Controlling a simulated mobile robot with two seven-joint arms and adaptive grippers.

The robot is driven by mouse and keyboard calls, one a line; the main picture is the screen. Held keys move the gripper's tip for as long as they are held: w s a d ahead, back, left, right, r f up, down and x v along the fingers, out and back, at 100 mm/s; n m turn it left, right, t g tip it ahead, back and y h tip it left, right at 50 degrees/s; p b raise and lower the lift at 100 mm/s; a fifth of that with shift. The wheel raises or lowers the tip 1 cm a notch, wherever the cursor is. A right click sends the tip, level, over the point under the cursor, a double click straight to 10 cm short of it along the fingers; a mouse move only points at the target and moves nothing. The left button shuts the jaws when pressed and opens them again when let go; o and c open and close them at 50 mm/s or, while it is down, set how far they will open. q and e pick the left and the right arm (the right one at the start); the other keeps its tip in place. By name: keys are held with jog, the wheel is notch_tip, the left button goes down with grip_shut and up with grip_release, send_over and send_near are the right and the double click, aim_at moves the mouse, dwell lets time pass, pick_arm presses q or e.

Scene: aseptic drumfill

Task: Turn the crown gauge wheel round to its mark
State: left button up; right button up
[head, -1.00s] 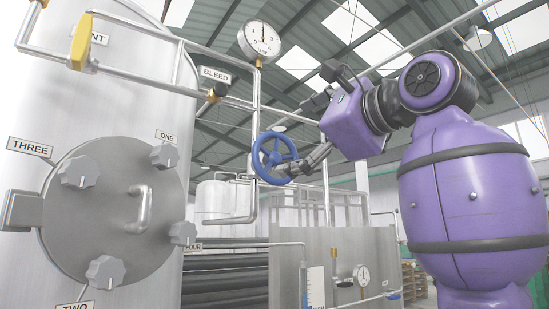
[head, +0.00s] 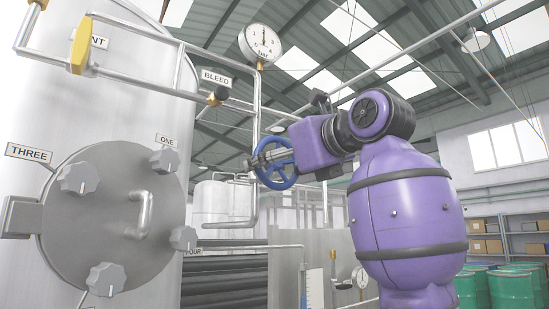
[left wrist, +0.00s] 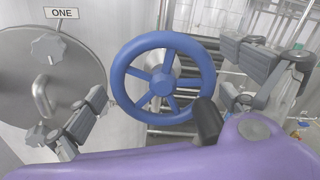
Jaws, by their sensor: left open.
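The blue handwheel (head: 275,186) sits on the vertical pipe below a round white dial gauge (head: 262,42). It shows whole in the left wrist view (left wrist: 163,84), with its spokes and hub. In the left wrist view my left gripper (left wrist: 164,74) is open, one finger to each side of the wheel. I cannot tell whether a finger touches the rim. No mark on the wheel is clear to me. My right gripper is not in view.
A steel tank with a round hatch (head: 110,215), grey knobs and labels stands at the left. Pipes with a BLEED label (head: 216,78) run above the wheel. Green drums (head: 510,288) and shelves (head: 510,235) stand at the far right.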

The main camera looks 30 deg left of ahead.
pick_arm(q)
jog(key=shift+w+a, duration=0.15)
jog(key=shift+a, duration=0.05)
jog(key=c, duration=1)
jog(key=shift+f+n, duration=0.1)
jog(key=shift+n, duration=1.4)
jog(key=o, duration=1)
jog(key=v, duration=1.2)
